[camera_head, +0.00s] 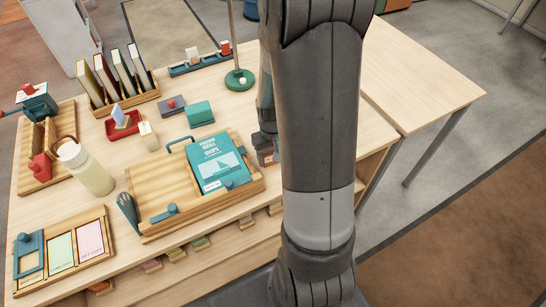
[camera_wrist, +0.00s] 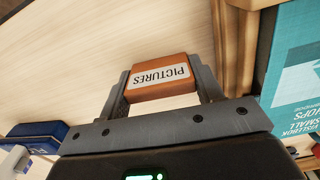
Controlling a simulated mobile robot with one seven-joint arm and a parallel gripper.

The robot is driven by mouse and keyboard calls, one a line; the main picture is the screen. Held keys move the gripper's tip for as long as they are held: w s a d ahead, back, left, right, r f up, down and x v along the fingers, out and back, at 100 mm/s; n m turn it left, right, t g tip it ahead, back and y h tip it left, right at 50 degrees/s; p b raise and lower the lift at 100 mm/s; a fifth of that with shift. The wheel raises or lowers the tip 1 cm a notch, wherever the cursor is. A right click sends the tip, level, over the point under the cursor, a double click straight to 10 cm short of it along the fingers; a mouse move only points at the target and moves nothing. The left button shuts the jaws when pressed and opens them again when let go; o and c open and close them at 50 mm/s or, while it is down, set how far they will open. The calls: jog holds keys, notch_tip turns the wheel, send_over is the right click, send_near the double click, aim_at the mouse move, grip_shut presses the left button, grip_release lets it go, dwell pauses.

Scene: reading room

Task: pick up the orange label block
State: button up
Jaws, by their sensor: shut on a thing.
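The orange label block (camera_wrist: 163,62) is between the two fingers of my gripper (camera_wrist: 163,88) in the wrist view. Its white face reads PICTURES, upside down in the picture. My gripper is shut on it, with one finger at each side. In the head view my gripper (camera_head: 267,150) is just right of the wooden tray, partly hidden behind my arm. A bit of orange shows at its tip. I cannot tell whether the block touches the tabletop.
The wooden tray (camera_head: 150,187) holds a teal book (camera_head: 215,163); both lie close right in the wrist view. A teal box (camera_head: 199,113), a red tray (camera_head: 123,128), a cream bottle (camera_head: 90,172) and a book rack (camera_head: 125,102) stand farther left. The table's right part (camera_head: 420,75) is clear.

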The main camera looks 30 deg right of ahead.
jog(key=shift+c, duration=1.2)
